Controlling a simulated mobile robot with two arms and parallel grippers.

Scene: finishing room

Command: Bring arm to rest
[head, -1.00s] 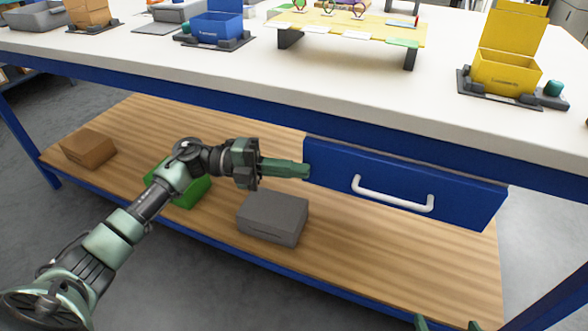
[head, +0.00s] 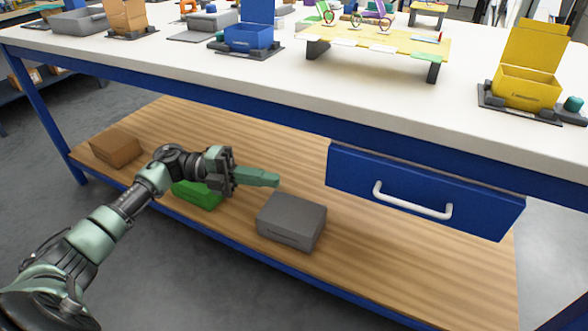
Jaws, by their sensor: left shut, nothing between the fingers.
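My left arm comes in from the left. Its green gripper (head: 272,178) is shut and empty. In the picture it lies over the wooden lower shelf, above and left of the grey box and left of the blue drawer (head: 425,191). The drawer hangs under the white tabletop, has a white handle and looks closed. A clear gap shows between the fingertips and the drawer. My right gripper is not in view.
A grey box (head: 291,222), a green box (head: 197,194) and a brown box (head: 115,151) sit on the wooden lower shelf (head: 420,265). On the white tabletop (head: 400,100) stand an open blue box (head: 250,37), an open yellow box (head: 525,88) and a yellow raised board (head: 375,45).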

